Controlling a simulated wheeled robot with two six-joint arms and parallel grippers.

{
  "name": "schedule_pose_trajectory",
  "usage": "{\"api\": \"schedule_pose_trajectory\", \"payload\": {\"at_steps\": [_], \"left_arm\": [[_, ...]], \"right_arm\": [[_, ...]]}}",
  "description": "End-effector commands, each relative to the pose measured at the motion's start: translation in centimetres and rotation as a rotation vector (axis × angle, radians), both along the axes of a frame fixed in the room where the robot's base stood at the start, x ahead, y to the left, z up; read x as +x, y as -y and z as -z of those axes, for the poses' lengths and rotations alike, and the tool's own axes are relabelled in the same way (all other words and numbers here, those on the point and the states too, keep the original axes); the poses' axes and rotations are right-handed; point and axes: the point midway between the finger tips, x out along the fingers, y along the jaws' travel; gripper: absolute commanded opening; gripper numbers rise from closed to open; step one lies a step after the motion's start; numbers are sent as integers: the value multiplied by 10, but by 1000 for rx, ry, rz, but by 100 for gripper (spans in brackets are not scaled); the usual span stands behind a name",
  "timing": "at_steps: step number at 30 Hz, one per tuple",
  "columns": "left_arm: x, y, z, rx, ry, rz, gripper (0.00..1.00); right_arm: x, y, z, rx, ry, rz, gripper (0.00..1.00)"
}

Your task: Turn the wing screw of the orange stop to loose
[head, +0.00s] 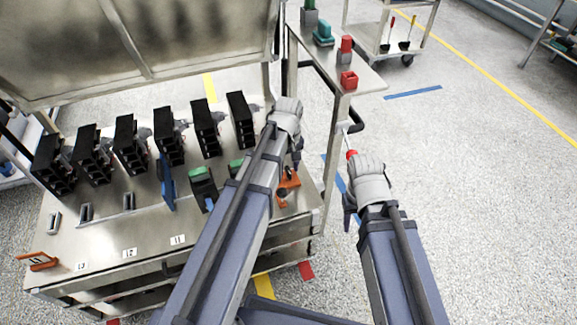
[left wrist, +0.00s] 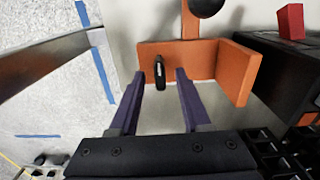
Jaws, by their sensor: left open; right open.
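The orange stop (head: 289,179) is at the right end of the metal bench, partly hidden by my left arm. In the left wrist view the orange stop (left wrist: 240,75) is an angled bracket with a small black wing screw (left wrist: 160,74) on its face. The wing screw points roughly along the fingers. My left gripper (left wrist: 160,76) is open, with one finger on each side of the wing screw and no clear contact. In the head view my left gripper (head: 297,152) is beside the stop. My right gripper (head: 348,207) is open, right of the bench.
Several black breakers (head: 130,145) stand in a row on the bench (head: 110,225). A blue upright piece (head: 167,183) and green-topped blocks (head: 201,178) are left of my left arm. Another orange bracket (head: 38,262) lies front left. A side cart (head: 345,60) holds red and green items.

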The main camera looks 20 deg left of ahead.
Motion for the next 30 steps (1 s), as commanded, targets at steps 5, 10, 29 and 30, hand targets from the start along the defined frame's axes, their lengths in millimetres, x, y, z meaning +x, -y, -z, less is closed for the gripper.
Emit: {"api": "schedule_pose_trajectory", "payload": {"at_steps": [5,10,29,30], "left_arm": [[0,0,-25,0,0,0,48],[0,0,-49,0,0,0,48],[0,0,-68,0,0,0,48],[0,0,-68,0,0,0,48]], "right_arm": [[0,0,-25,0,0,0,50],[0,0,-49,0,0,0,50],[0,0,-68,0,0,0,50],[0,0,-68,0,0,0,50]]}}
